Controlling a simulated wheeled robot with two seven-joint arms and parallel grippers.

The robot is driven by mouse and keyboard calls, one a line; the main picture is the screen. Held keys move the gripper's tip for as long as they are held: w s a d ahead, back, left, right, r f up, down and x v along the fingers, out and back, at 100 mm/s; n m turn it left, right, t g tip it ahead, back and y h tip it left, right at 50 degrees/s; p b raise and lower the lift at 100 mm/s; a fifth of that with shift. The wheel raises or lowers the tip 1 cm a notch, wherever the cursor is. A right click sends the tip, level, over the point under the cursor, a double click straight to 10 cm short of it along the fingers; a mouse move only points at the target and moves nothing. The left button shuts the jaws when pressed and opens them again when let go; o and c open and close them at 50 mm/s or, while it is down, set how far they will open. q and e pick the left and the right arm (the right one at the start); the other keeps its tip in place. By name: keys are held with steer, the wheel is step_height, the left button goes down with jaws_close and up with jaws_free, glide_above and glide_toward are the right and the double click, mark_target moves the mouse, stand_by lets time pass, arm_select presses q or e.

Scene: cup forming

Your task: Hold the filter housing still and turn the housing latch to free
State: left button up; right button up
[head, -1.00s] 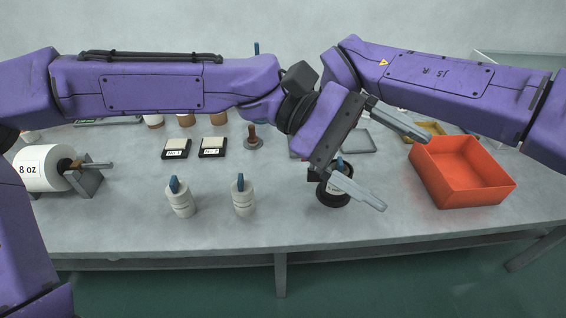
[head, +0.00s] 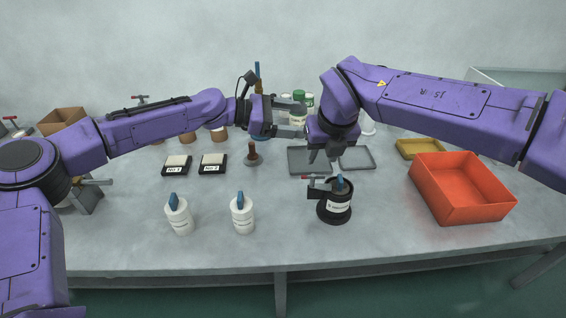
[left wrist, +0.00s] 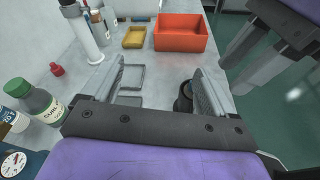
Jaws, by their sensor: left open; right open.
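The filter housing (head: 334,210) is a black round body with a white label, upright near the front of the table, right of centre. A blue tab (head: 340,184) stands on its top, and a red-tipped lever (head: 315,178) sticks out left; I cannot tell which is the latch. My left gripper (head: 300,119) is open and empty, behind the housing and pointing right. In the left wrist view the housing (left wrist: 183,103) is partly hidden by one finger.
Two white canisters (head: 179,216) (head: 243,215) with blue tabs stand left of the housing. A red bin (head: 462,205) is at right, with a yellow tray (head: 419,149) behind it. Grey trays (head: 357,158) lie behind the housing. Bottles (left wrist: 42,103) stand near my left gripper.

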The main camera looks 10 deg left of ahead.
mark_target(319, 191)
arm_select(q)
steer(key=s+f+g+y, duration=0.1)
steer(key=s+f, duration=0.2)
steer(key=f, duration=0.4)
steer(key=s+f+g, duration=0.2)
steer(key=s+f, duration=0.2)
steer(key=f, duration=0.4)
steer(key=shift+n, duration=0.3)
steer(key=x, duration=1)
steer(key=shift+w, duration=0.15)
steer(key=shift+c, duration=0.3)
jaws_close()
